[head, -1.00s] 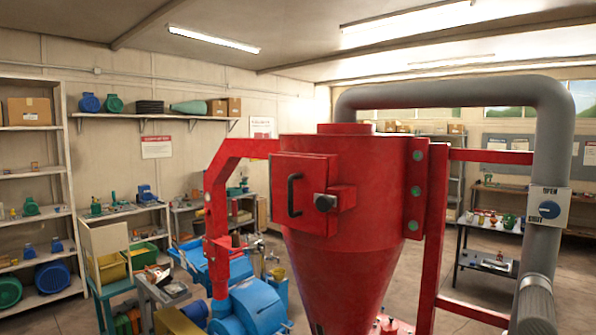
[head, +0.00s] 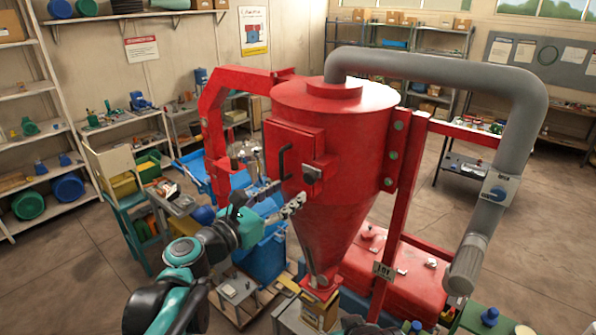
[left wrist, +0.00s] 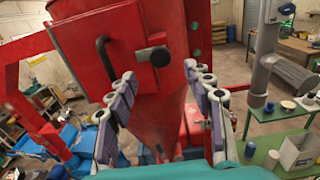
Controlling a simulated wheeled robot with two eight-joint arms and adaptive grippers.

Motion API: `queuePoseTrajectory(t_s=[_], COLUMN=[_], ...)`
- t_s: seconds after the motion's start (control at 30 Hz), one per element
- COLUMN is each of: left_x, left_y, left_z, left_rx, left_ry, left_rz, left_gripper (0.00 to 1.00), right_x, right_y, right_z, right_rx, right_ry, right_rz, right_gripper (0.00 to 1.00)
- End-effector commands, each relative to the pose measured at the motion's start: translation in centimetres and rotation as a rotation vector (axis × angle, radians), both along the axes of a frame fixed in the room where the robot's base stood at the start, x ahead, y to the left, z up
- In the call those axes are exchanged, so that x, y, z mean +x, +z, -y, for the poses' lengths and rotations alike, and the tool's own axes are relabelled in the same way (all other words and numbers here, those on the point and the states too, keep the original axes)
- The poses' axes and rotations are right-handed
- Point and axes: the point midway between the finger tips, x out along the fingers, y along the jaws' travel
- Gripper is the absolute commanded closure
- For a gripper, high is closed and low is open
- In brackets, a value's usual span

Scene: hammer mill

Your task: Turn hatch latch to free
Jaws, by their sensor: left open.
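The hatch (head: 293,150) is a red square door on the side of the red cone-bottomed hopper, and it looks shut. It has a black bar handle (head: 284,163). The hatch latch is a dark knob (head: 312,175) at its right edge; it also shows in the left wrist view (left wrist: 159,56). My left gripper (head: 288,195) is open and empty, just below and in front of the hatch. In the left wrist view its fingers (left wrist: 160,80) spread to either side below the knob, apparently not touching it. My right gripper is not seen.
A red frame post (head: 395,200) and a grey pipe (head: 530,110) stand right of the hopper. Shelves (head: 30,120) line the left wall. Open floor lies at the right.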

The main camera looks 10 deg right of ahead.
Motion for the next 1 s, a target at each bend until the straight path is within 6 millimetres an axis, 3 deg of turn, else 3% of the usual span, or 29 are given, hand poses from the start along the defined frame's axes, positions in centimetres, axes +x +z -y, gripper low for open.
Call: queuePoseTrajectory(t_s=[0.4, 0.77, 0.97, 1.0], left_x=[3.8, 4.2, 4.2, 4.2], left_y=[0.0, -0.1, -0.1, -0.1], left_z=[4.9, 5.4, 5.4, 5.4], left_rx=[0.003, 0.005, 0.005, 0.005], left_ry=[-0.001, 0.000, 0.000, 0.000], left_rz=[0.003, 0.003, 0.003, 0.003], left_gripper=[0.48, 0.48, 0.99, 0.99], right_x=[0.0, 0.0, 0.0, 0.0], right_y=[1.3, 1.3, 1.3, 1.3], right_z=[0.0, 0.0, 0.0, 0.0], right_rx=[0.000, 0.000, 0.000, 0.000], right_ry=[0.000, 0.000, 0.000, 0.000], right_rz=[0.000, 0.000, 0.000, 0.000], right_gripper=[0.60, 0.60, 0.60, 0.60])
